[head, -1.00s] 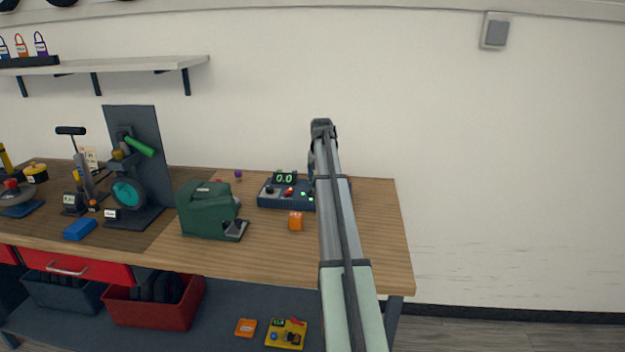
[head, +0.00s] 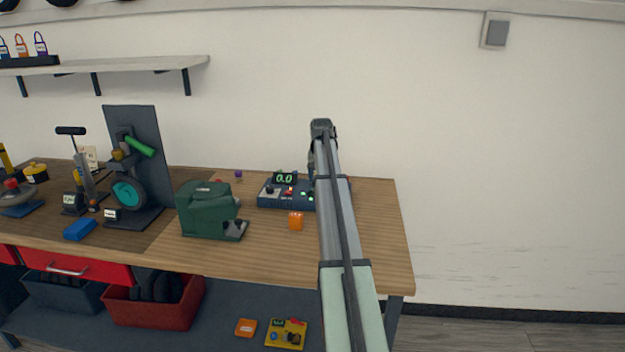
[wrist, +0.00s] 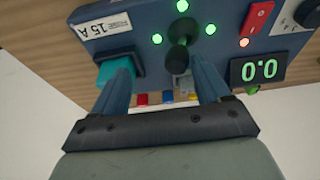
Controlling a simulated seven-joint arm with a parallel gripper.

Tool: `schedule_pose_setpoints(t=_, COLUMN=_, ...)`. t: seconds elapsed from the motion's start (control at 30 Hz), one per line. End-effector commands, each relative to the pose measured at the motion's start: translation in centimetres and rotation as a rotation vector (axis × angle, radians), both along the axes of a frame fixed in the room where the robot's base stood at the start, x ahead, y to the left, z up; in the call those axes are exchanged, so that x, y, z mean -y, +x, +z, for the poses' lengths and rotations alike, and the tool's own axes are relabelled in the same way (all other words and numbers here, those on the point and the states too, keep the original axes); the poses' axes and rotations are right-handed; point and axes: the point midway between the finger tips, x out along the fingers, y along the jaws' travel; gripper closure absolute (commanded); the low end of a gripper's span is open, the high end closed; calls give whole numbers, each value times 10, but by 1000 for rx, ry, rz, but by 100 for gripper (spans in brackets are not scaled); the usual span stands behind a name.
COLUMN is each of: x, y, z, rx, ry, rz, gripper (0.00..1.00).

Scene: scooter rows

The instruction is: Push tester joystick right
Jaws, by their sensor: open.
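The tester (head: 285,204) is a dark blue box on the bench with a green 0.0 display, partly hidden behind my arm in the head view. The wrist view shows it upside down. Its black joystick (wrist: 181,56) stands among several green lights, between my fingertips and nearer the finger on the right of the picture. I cannot tell whether that finger touches it. My gripper (wrist: 160,64) is open, with its blue fingers over the panel. In the head view my arm hides the joystick.
An orange block (head: 296,221) and a green machine (head: 208,210) stand nearby on the bench. The bench's right end is clear.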

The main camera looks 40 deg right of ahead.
Motion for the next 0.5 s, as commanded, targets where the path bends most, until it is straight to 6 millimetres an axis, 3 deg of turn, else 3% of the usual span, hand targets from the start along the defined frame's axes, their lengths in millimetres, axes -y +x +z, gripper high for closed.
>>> schedule_pose_setpoints(t=0.5, x=-14, y=14, z=0, rx=-1, ry=-1, rz=1, gripper=23)
